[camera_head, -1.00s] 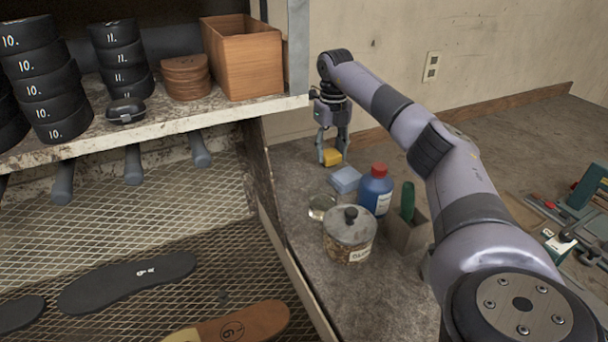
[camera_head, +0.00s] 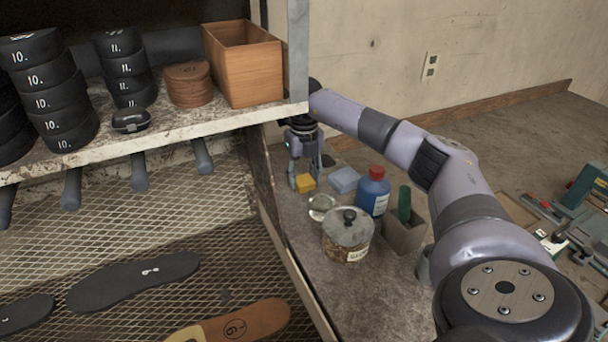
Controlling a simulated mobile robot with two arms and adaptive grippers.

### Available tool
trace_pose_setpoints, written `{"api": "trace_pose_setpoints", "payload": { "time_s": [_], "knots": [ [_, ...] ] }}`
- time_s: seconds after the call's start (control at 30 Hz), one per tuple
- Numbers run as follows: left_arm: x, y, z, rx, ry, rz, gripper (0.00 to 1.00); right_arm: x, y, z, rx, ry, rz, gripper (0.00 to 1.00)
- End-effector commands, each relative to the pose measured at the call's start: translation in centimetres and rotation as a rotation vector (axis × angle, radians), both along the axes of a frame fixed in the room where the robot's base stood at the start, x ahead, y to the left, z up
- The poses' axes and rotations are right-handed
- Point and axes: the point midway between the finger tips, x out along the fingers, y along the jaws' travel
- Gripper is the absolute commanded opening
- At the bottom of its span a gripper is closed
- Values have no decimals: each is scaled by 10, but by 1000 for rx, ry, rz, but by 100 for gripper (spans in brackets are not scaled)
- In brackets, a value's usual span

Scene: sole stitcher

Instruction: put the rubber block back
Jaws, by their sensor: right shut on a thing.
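My right gripper (camera_head: 306,178) points down over the grey bench beside the shelf unit. It is shut on a small yellow-orange block (camera_head: 305,183), which shows between its fingertips at or just above the bench top; I cannot tell if it touches. A light blue block (camera_head: 344,180) lies on the bench just to the right of the gripper. Which of the two is the rubber block the picture does not label; the yellow one is the held one. My left gripper is out of view.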

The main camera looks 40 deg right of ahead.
Motion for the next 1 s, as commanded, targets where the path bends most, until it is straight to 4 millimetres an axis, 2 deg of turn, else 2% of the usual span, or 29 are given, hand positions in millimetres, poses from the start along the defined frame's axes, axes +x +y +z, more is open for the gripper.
{"api": "trace_pose_setpoints", "payload": {
  "time_s": [0.2, 0.23, 0.5, 0.83, 1.0],
  "knots": [
    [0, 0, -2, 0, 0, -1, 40, 0, 0, -4, 0, 1, 0, 15],
    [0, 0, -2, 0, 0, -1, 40, 0, 0, -4, 0, 0, 0, 42],
    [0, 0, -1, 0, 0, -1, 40, 0, 0, -3, -1, 1, 1, 60],
    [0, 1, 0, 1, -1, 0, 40, 0, 0, -1, 0, 0, 1, 61],
    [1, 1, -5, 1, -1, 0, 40, 1, 0, 16, 0, -4, 1, 61]
  ]
}}
